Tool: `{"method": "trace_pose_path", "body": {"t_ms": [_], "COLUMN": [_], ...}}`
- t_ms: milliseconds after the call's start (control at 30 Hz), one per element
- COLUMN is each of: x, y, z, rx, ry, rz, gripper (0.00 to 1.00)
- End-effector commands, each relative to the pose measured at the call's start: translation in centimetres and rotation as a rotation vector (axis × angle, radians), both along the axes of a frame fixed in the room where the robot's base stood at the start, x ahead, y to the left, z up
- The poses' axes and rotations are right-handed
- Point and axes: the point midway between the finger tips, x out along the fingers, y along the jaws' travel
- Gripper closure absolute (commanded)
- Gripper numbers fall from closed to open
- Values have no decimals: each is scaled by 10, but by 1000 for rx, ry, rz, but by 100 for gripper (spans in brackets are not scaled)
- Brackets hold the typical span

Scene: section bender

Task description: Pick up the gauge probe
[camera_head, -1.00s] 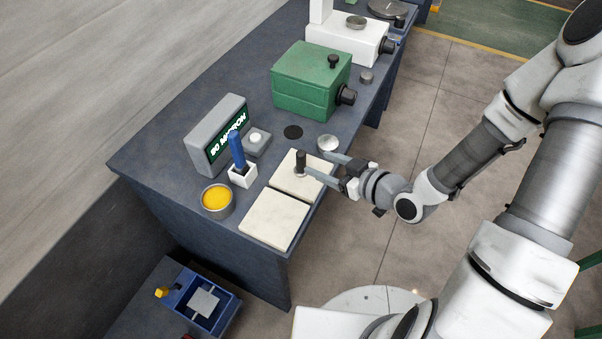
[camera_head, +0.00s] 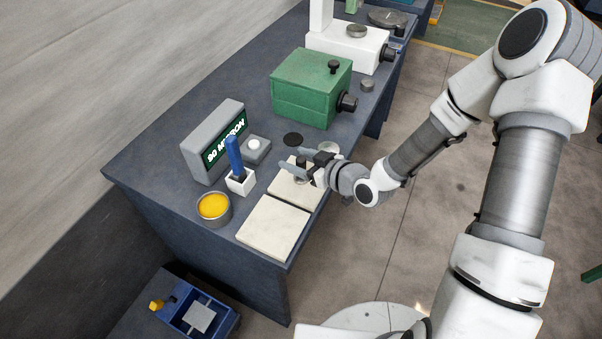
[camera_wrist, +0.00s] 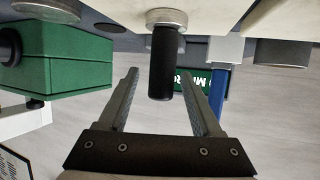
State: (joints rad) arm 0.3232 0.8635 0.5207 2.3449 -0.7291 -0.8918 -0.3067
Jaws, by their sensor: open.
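The gauge probe appears to be the upright piece with a black cylindrical handle (camera_wrist: 165,65) and a silver round base (camera_wrist: 166,18). It stands on the rear pale square plate (camera_head: 285,185). In the wrist view, the picture is upside down and the handle lies between the fingers, with a gap on each side. My gripper (camera_wrist: 159,72) is open and empty. In the head view, my gripper (camera_head: 281,161) is low over the rear plate, its fingers pointing left across the bench and partly hiding the probe.
A blue-handled tool (camera_head: 234,152) stands in a white holder (camera_head: 240,181), near the grey micron display (camera_head: 203,152). A yellow-filled tin (camera_head: 213,207), a green box (camera_head: 305,95) and a front pale plate (camera_head: 270,228) are also on the bench.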

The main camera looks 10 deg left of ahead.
Motion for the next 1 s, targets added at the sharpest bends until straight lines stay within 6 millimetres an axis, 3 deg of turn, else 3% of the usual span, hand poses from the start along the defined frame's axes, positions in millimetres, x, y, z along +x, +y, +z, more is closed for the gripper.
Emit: {"method": "trace_pose_path", "body": {"t_ms": [100,367,733,1000], "x": [7,9,9,9], "y": [11,13,12,13], "z": [-5,-6,-6,-6], "rx": [1,0,0,0], "ry": [-1,-1,-1,-2], "rz": [2,0,1,1], "gripper": [34,34,97,100]}}
